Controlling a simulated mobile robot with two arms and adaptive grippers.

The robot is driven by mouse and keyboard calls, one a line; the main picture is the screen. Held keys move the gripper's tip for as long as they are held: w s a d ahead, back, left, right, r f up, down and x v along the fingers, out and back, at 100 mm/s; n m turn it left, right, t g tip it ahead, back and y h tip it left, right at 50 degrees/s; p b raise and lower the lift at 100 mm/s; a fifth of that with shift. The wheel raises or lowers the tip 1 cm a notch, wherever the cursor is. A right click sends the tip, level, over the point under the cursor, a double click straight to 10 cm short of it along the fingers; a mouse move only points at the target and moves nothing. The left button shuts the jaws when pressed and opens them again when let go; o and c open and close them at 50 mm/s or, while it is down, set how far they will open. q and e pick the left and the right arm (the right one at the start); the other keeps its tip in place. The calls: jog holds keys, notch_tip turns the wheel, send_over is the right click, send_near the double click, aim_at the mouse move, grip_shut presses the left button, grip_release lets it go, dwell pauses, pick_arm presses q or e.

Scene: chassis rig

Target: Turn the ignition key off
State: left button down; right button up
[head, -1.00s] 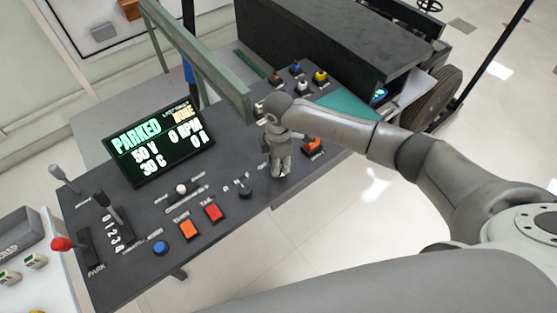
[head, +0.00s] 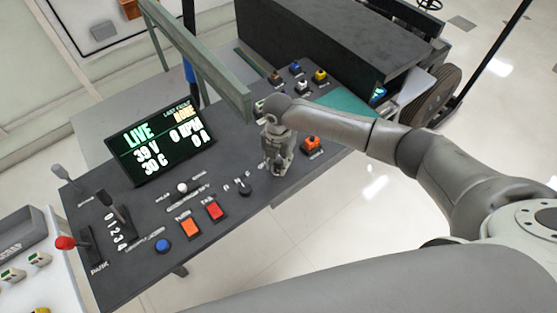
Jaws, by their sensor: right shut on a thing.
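My right gripper (head: 279,168) points down onto the dark control panel (head: 150,255), between the small black R-N-F knob (head: 245,188) and an orange control (head: 311,144). Its fingers are shut at the panel surface, on the ignition key, which the gripper itself hides. The key's angle cannot be seen. The display (head: 160,140) on the panel reads LIVE, 39 V, 30 C, 0 RPM and 0 A. My left gripper is not in view.
A green-grey frame bar (head: 205,60) rises just behind my right gripper. Several coloured knobs stand at the panel's far right. An orange button (head: 189,228), a red button (head: 213,210) and levers (head: 118,208) lie to the left. A black box (head: 320,50) stands behind.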

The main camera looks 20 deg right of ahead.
aim_at(278, 164)
jog(key=shift+n, duration=0.5)
jog(key=o, duration=1)
jog(key=shift+r, duration=0.15)
notch_tip(278, 164, up, 12)
dwell(0.4)
